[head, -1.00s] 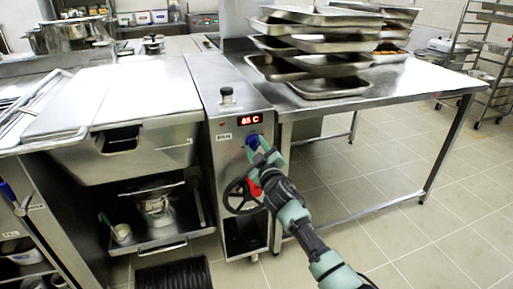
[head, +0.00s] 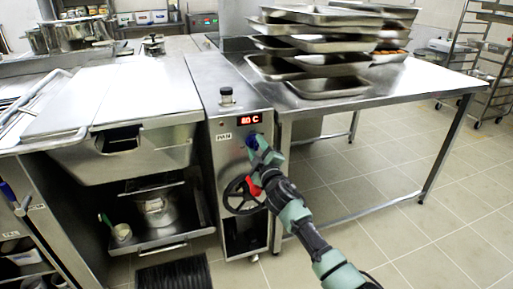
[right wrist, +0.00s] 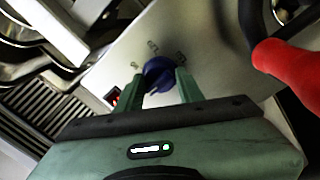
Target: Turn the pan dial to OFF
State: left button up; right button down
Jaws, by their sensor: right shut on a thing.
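The blue pan dial (head: 251,139) is on the steel front of the control column, under a red display (head: 249,119) that seems to read 80 C. My right gripper (head: 256,146) reaches it from the lower right. In the right wrist view the gripper (right wrist: 160,84) has its two green fingers on either side of the blue dial (right wrist: 159,72), shut on it. Small dark marks stand around the dial, too small to read surely, and I cannot tell which one it points to. My left gripper is not in view.
A black handwheel with a red handle (head: 254,186) sits just below the dial, close to my right arm; the red handle (right wrist: 290,72) is near in the wrist view. A steel table (head: 400,85) with stacked trays (head: 320,45) stands right. Floor in front is free.

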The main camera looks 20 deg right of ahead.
jog(key=shift+f, duration=0.15)
jog(key=c, duration=0.9)
grip_release()
jog(key=shift+s, duration=0.25)
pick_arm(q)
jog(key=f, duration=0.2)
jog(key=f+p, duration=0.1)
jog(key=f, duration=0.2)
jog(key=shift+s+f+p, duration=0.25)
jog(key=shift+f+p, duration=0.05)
pick_arm(e)
jog(key=s, duration=0.7)
jog(key=shift+s+f, duration=0.15)
jog(key=shift+f, duration=0.05)
